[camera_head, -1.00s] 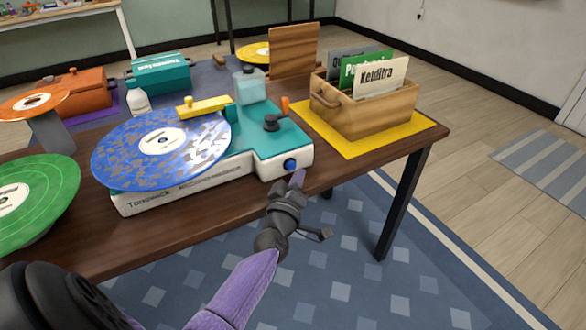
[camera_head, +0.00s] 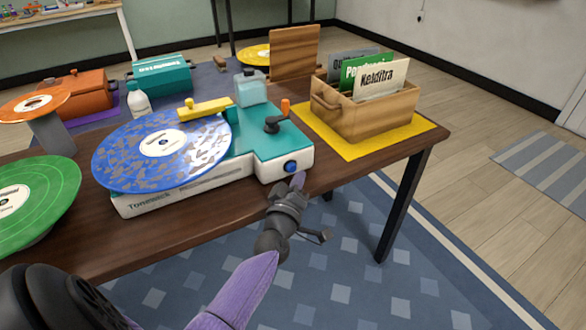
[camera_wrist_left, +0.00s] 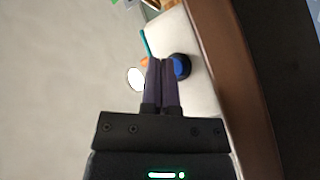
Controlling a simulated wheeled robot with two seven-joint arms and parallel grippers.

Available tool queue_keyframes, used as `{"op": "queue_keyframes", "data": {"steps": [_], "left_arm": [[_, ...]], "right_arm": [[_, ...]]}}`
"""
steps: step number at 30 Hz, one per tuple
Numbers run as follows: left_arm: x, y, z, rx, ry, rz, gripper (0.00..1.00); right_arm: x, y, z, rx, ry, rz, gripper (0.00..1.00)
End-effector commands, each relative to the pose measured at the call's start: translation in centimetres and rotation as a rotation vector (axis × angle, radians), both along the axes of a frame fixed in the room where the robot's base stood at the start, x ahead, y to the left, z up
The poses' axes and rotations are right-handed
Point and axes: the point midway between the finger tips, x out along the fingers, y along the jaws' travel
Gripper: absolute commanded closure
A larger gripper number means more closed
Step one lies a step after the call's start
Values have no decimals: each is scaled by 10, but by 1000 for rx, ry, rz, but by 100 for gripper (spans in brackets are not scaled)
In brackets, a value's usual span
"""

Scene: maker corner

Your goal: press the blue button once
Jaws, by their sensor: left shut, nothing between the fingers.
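The blue button (camera_head: 291,166) sits in a dark ring on the front face of the white and teal record player (camera_head: 272,143). It also shows in the left wrist view (camera_wrist_left: 181,66), just right of my fingertips. My left gripper (camera_head: 298,178) is shut and empty, in front of the record player and slightly below and right of the button in the head view. Its two purple fingers lie together in the left wrist view (camera_wrist_left: 161,65). I cannot tell whether they touch the button. A blue speckled record (camera_head: 165,143) lies on the player. My right gripper is not in view.
A wooden crate of record sleeves (camera_head: 362,110) stands on a yellow mat (camera_head: 432,130) at the right. A green record (camera_head: 35,190) is at the left. A white bottle (camera_head: 139,101) stands behind the player. The table's front edge (camera_head: 220,219) runs beneath my left arm.

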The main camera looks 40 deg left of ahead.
Motion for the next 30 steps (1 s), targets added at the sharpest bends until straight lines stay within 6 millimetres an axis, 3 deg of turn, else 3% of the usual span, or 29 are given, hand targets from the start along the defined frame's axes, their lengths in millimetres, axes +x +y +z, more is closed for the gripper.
{"op": "queue_keyframes", "data": {"steps": [30], "left_arm": [[1, 2, 0, 0, 0, 0, 100]], "right_arm": [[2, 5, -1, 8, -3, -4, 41]]}}
